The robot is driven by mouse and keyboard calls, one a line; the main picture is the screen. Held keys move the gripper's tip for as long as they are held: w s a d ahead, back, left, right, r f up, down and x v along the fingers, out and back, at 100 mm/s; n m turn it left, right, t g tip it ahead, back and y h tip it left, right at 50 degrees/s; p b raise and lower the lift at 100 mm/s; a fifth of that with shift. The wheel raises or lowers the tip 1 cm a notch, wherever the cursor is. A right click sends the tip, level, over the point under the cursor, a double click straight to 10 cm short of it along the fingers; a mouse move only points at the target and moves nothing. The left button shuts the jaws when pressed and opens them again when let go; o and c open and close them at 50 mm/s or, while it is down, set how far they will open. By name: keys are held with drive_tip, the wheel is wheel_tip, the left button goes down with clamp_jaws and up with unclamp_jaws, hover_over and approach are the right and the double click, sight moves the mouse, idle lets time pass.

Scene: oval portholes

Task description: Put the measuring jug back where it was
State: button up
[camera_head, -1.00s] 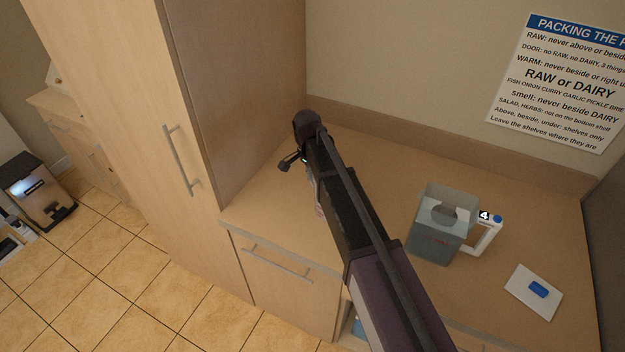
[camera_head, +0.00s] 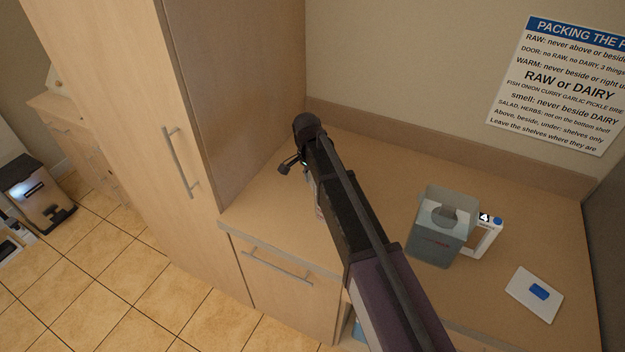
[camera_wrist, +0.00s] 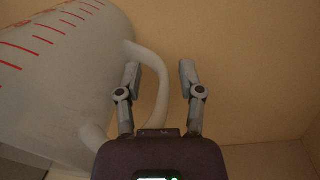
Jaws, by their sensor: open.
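The measuring jug (camera_wrist: 62,75) is whitish and translucent with red marks, and fills the left of the wrist view. Its pale looped handle (camera_wrist: 163,88) faces my gripper (camera_wrist: 158,68). The two fingers are open, one on each side of the handle's outer bar in the picture; I see no clear contact. In the head view my arm covers the fingers and nearly all of the jug; only a small pale, reddish edge shows beside the arm.
The wooden counter (camera_head: 385,165) has a grey open-topped container (camera_head: 436,240) with a white item marked 4 (camera_head: 487,235) beside it. A white card (camera_head: 527,305) with a blue block (camera_head: 539,291) lies at right. A tall cabinet (camera_head: 235,100) stands left, and a wall sign (camera_head: 565,85) hangs behind.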

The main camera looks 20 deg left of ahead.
drive_tip(key=shift+r, duration=0.15)
wheel_tip(320, 180, up, 12)
drive_tip(key=a+p, duration=0.1)
drive_tip(key=p, duration=1.1)
drive_tip(key=shift+w+a, duration=0.2)
drive_tip(key=shift+w, duration=0.1)
